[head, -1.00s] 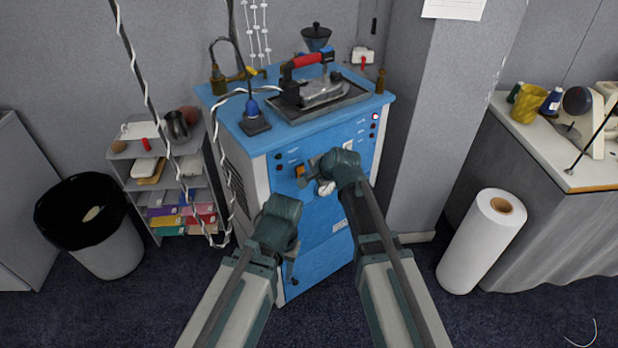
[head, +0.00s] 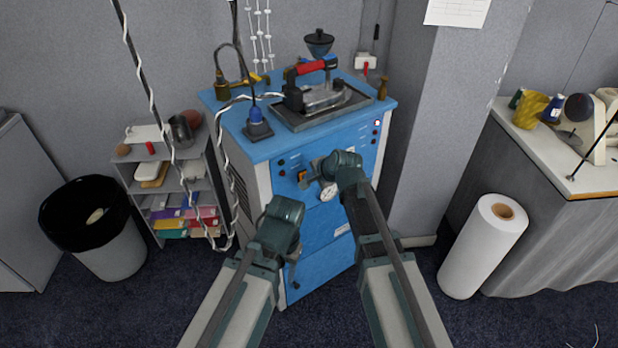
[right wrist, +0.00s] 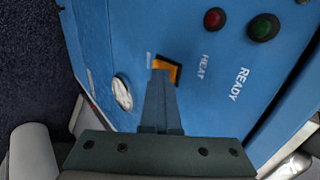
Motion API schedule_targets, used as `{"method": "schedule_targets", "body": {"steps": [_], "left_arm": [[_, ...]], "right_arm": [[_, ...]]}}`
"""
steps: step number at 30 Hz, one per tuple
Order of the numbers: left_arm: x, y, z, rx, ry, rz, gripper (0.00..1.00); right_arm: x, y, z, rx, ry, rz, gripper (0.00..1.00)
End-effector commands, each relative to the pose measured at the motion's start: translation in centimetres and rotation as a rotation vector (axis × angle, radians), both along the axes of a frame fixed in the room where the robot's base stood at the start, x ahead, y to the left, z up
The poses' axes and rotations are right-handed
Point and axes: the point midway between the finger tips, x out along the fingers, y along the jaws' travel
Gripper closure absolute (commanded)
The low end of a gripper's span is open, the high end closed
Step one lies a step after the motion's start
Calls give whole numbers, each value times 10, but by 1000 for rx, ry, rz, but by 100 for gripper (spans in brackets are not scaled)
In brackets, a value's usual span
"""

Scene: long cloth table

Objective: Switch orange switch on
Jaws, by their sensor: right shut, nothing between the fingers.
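The orange switch (right wrist: 167,70) sits on the blue front panel of the steam machine (head: 325,225), beside the word HEAT. In the right wrist view my right gripper (right wrist: 160,78) is shut and empty, and its fingertips overlap the lower part of the switch. I cannot tell whether they touch it. In the head view the orange switch (head: 303,177) shows just left of the right gripper (head: 315,177). The rocker's position is unclear. My left arm's end is low in front of the machine; its fingers are hidden behind it.
A red light (right wrist: 214,18) and a green light (right wrist: 263,27) are on the panel. A white gauge (right wrist: 122,93) is beside the gripper. An iron (head: 320,95) rests on top of the machine. A shelf (head: 165,185) and a bin (head: 98,230) stand left, a white roll (head: 480,250) right.

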Motion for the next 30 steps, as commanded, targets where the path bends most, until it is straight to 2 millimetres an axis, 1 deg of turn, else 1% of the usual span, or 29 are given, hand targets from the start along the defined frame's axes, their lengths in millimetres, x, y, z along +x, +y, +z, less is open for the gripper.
{"method": "schedule_targets", "body": {"steps": [8,11,14,18,21,27,30], "left_arm": [[0,0,0,0,0,0,50],[0,0,1,0,0,0,50],[0,0,3,0,0,0,50],[0,0,7,0,0,0,50],[0,0,30,0,0,0,50],[0,0,57,0,0,0,50],[0,0,66,0,0,0,50]], "right_arm": [[0,0,0,0,0,0,100],[-3,-2,1,0,0,0,100],[-13,-7,3,1,0,-1,100],[-37,-19,7,0,0,0,100],[-47,-26,30,1,1,0,100],[-68,-40,57,0,0,0,100],[-76,-46,66,-1,0,1,100]]}}
